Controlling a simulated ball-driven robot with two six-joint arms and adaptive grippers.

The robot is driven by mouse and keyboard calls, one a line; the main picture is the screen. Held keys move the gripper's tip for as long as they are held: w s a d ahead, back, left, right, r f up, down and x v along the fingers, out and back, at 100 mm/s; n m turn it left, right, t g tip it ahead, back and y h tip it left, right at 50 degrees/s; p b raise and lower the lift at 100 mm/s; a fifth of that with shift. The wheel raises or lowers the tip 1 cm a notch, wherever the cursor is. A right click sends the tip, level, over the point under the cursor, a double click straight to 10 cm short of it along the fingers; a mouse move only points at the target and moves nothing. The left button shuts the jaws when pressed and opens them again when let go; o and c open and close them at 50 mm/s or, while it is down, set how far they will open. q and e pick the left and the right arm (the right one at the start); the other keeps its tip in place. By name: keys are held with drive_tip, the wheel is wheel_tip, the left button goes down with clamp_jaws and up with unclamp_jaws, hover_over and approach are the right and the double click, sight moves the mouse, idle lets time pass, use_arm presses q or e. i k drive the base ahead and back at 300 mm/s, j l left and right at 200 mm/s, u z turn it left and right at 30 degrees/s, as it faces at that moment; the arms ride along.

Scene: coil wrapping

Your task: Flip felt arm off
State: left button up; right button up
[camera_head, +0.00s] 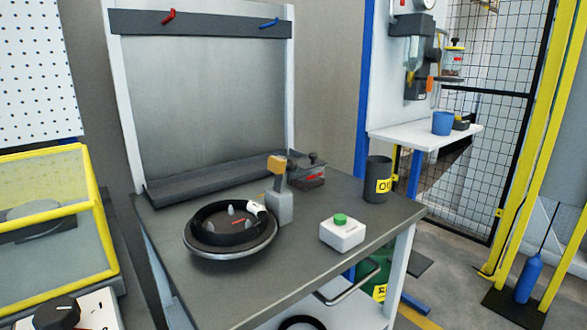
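A grey block (279,208) stands on the workbench just right of the round turntable. A short arm (281,180) rises from it with a tan, felt-like head (277,164) at the top; I take this to be the felt arm. It stands raised, with its head apart from the turntable. The turntable (191,248) has a metal rim and carries a black ring (211,216) with several grey pegs inside. A white piece (257,208) sits on the ring's right side. Neither of my grippers is in view.
A white box with a green button (342,233) sits front right on the workbench (300,268). A dark cup (377,180) stands at the back right. A yellow-framed case (50,230) stands at left.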

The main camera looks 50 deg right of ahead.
sight(278, 165)
drive_tip(key=l, duration=0.65)
drive_tip(key=k+l+u, duration=0.1)
drive_tip(key=l, duration=0.55)
drive_tip(key=k+l+u, duration=0.1)
drive_tip(key=l, duration=0.5)
drive_tip(key=k+l, duration=0.1)
drive_tip(key=l, duration=0.55)
drive_tip(key=l+u, duration=0.25)
drive_tip(key=k+l, duration=0.05)
